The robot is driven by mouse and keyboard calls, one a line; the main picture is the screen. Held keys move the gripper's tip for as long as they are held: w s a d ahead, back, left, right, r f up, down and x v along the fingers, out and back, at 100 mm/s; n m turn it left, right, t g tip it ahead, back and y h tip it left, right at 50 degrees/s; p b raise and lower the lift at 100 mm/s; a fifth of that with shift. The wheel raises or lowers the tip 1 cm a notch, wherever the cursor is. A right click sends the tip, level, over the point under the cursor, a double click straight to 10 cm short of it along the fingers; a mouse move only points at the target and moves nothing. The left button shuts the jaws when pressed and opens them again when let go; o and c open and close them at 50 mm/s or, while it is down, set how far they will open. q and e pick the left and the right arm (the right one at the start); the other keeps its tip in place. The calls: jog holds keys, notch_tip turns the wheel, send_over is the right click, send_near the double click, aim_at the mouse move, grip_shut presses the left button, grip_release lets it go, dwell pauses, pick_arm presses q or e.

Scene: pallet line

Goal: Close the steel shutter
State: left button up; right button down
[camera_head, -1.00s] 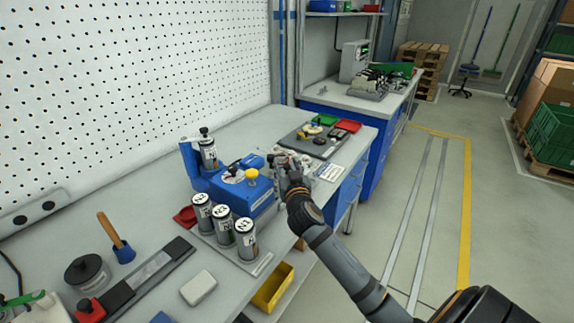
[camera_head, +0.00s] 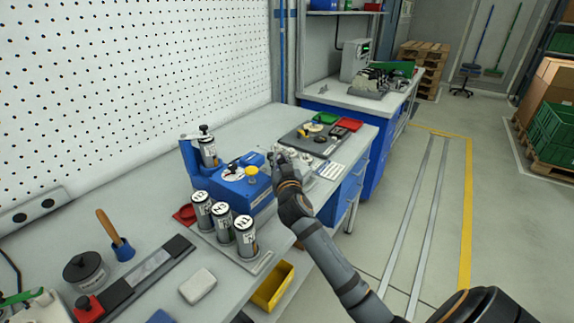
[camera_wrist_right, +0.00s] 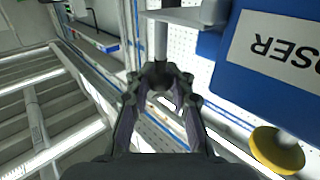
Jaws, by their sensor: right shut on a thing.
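The blue doser (camera_head: 246,190) stands on the bench, with a labelled canister (camera_head: 207,148) upright on its back left. In the right wrist view, the doser's blue side (camera_wrist_right: 272,50) fills the upper right, its lettering upside down. A flat grey steel plate (camera_wrist_right: 187,16), apparently the steel shutter, juts out beside it with a narrow grey bar below. My right gripper (camera_head: 277,160) is at the doser's right end. In the wrist view its fingertips (camera_wrist_right: 160,78) are shut on the bar of the shutter. In the head view the gripper hides the shutter. My left gripper is not in view.
Several labelled canisters (camera_head: 222,220) stand in front of the doser. A yellow knob (camera_head: 252,173) tops it. A dark tray (camera_head: 318,137) with small parts lies behind my right gripper. A yellow bin (camera_head: 272,287) sits below the bench edge. The aisle at right is clear.

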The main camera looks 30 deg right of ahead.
jog(key=shift+w+a+f, duration=0.1)
jog(key=shift+w+f, duration=0.05)
jog(key=shift+w, duration=0.05)
jog(key=shift+s, duration=0.1)
jog(key=c, duration=1.6)
grip_release()
jog(key=o, duration=0.4)
jog(key=shift+a, duration=0.2)
jog(key=shift+d, duration=0.1)
